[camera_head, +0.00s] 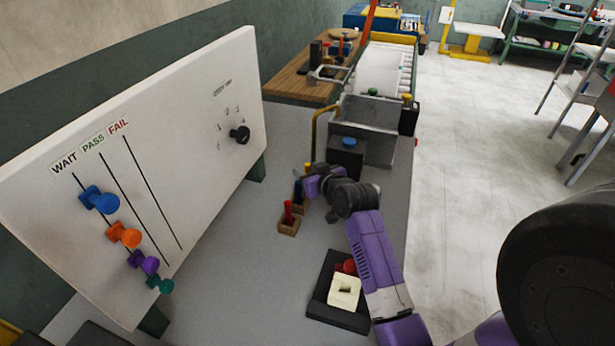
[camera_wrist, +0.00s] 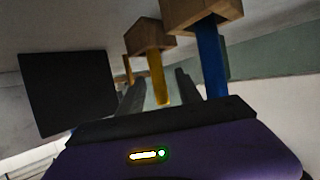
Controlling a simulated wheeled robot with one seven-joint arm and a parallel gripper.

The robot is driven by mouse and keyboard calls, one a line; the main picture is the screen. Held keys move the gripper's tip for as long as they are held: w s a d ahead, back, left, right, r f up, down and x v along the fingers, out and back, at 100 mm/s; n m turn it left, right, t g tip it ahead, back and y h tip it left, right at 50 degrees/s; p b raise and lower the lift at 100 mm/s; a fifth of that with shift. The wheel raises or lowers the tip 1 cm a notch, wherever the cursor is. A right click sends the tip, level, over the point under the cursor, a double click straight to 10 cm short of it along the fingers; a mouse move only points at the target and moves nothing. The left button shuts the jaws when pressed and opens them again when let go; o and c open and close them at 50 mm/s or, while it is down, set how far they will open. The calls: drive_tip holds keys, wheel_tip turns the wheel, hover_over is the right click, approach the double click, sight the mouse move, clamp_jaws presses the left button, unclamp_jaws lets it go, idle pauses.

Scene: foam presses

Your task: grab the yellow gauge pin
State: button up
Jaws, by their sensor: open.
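The yellow gauge pin (camera_wrist: 158,78) stands in a small wooden block (camera_wrist: 148,38) in the wrist view, where the picture looks upside down. My gripper (camera_wrist: 160,88) is open, its two dark fingers showing on either side of the yellow pin. I cannot tell how far the pin lies between them in depth, and no grip on it shows. In the head view, my gripper (camera_head: 312,182) is low over the table beside the row of pins, with a small yellow tip (camera_head: 307,167) at it. The pin's lower part is hidden there.
A blue pin (camera_wrist: 211,60) in its own block stands close beside the yellow one. A red pin (camera_head: 288,210) stands nearer in a wooden block (camera_head: 288,226). A black box with a blue button (camera_head: 348,143) is just behind my gripper. The white board (camera_head: 190,130) rises at left.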

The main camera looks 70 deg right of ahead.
clamp_jaws()
